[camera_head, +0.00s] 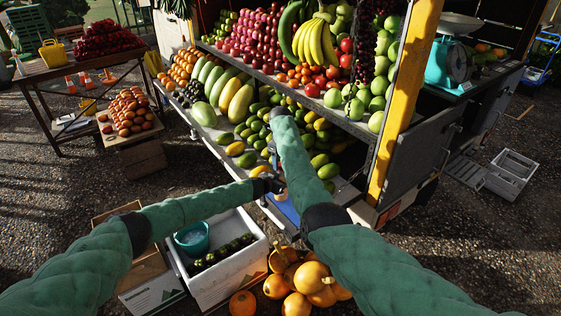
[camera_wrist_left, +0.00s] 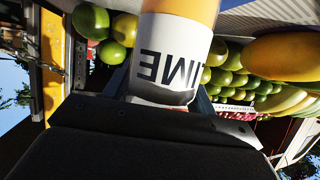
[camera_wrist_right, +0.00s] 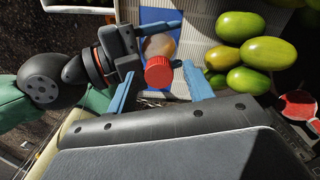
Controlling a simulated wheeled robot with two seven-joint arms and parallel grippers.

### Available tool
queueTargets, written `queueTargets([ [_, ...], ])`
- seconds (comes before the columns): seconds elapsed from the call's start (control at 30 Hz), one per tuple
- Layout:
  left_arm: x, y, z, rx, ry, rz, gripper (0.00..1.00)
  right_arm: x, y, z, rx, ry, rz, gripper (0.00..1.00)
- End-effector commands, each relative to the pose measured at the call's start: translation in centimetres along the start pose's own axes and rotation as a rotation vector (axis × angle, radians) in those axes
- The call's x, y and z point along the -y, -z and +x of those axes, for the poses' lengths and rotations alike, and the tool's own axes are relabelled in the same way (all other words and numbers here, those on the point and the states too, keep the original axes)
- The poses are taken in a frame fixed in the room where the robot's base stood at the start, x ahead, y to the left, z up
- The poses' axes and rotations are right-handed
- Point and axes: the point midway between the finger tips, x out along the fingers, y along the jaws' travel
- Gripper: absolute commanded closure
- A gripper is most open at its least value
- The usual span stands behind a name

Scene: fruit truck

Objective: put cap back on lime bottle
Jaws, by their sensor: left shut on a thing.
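The lime bottle (camera_wrist_left: 170,55), white-labelled with "LIME" upside down in the left wrist view, is held by my left gripper (camera_head: 268,185). In the right wrist view its orange-brown body (camera_wrist_right: 160,46) shows between the left gripper's blue fingers. The red cap (camera_wrist_right: 158,71) is at the bottle's near end, in line with it; I cannot tell whether it is seated or threaded. My right gripper (camera_wrist_right: 158,84) is open, its blue fingers on either side of the cap with gaps visible. In the head view the right gripper (camera_head: 272,152) is just above the left one, and the cap is too small to make out.
The truck's lower shelf (camera_head: 344,190) with mangoes (camera_head: 248,159) lies right beside the grippers. A white box (camera_head: 222,287) with a teal bowl (camera_head: 192,238) and dark green fruit stands below, next to orange pumpkins (camera_head: 310,277). A yellow post (camera_head: 403,100) rises at the right.

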Motion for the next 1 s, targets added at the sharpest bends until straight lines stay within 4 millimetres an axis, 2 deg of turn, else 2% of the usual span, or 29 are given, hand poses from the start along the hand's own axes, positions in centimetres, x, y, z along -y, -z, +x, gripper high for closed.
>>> queueTargets([
  [0.27, 0.2, 0.0, 0.0, 0.000, 0.003, -0.001, 1.00, -0.1, 0.0, -0.1, -0.001, -0.002, -0.002, 0.49],
  [0.7, 0.3, 0.0, -0.1, 0.001, 0.004, -0.001, 1.00, -0.1, 0.0, -4.2, -0.001, -0.001, -0.002, 0.49],
  [0.93, 0.3, 0.0, -0.1, 0.000, 0.004, -0.001, 1.00, -0.1, 0.1, -4.3, -0.002, -0.002, -0.002, 0.49],
  [1.0, 0.3, 0.0, -0.1, 0.000, 0.004, -0.001, 1.00, -0.1, 0.1, -4.4, -0.002, -0.002, -0.002, 0.51],
])
